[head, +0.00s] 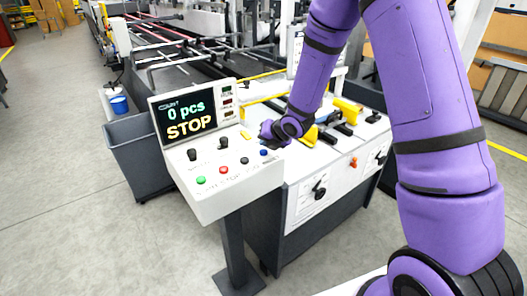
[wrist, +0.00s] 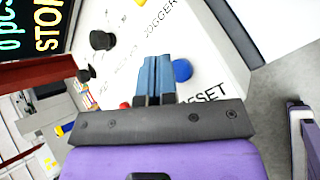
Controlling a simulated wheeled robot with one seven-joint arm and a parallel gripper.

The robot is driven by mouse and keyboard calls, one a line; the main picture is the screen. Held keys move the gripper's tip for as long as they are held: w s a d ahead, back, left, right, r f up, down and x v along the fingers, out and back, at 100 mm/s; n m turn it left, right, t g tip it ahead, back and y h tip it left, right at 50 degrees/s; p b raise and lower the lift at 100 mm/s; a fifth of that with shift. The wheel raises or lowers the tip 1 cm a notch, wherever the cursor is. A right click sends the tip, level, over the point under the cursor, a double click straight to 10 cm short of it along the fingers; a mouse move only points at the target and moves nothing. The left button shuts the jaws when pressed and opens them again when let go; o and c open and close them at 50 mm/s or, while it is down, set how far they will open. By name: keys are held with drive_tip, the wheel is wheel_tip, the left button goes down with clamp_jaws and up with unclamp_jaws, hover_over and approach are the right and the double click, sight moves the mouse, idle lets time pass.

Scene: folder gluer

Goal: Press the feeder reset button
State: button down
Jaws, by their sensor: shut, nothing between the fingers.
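The control console (head: 213,205) has a sloped white top with a row of buttons. A blue button (head: 263,152) sits at the right end of the row. In the wrist view the blue button (wrist: 182,70) is just right of my fingertips, beside a partly hidden label ending in "ESET". My gripper (head: 267,137) is over the console's right end, and its blue fingers (wrist: 156,76) are together and empty. The fingers hide part of the panel and label. I cannot tell whether the fingertips touch the panel.
The row also holds a green button (head: 201,181), a red button (head: 224,170) and a black button (head: 245,160). Black knobs (head: 193,154) stand behind them. A display (head: 188,113) reads "0 pcs STOP". A grey bin (head: 140,155) stands left; the floor in front is clear.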

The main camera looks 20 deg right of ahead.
sight(266, 151)
drive_tip(key=shift+r, duration=2.5)
drive_tip(key=shift+d+r, duration=0.15)
drive_tip(key=shift+r, duration=0.2)
drive_tip(key=s+d+r+m+h, duration=0.2)
drive_tip(key=s+d+r+m, duration=0.1)
drive_tip(key=s+r+m, duration=0.5)
drive_tip(key=s+d+r+m+h, duration=0.35)
drive_tip(key=s+r+m, duration=0.35)
drive_tip(key=r+m, duration=0.25)
drive_tip(key=s+r+m+g+y, duration=0.1)
drive_tip(key=s+r+m, duration=0.2)
drive_tip(key=s+m, duration=0.4)
drive_tip(key=s+r+m+g, duration=0.2)
drive_tip(key=s+m, duration=0.5)
drive_tip(key=s, duration=0.8)
drive_tip(key=shift+s+a+r+y, duration=0.25)
drive_tip(key=shift+r+y, duration=0.1)
drive_tip(key=shift+r, duration=0.05)
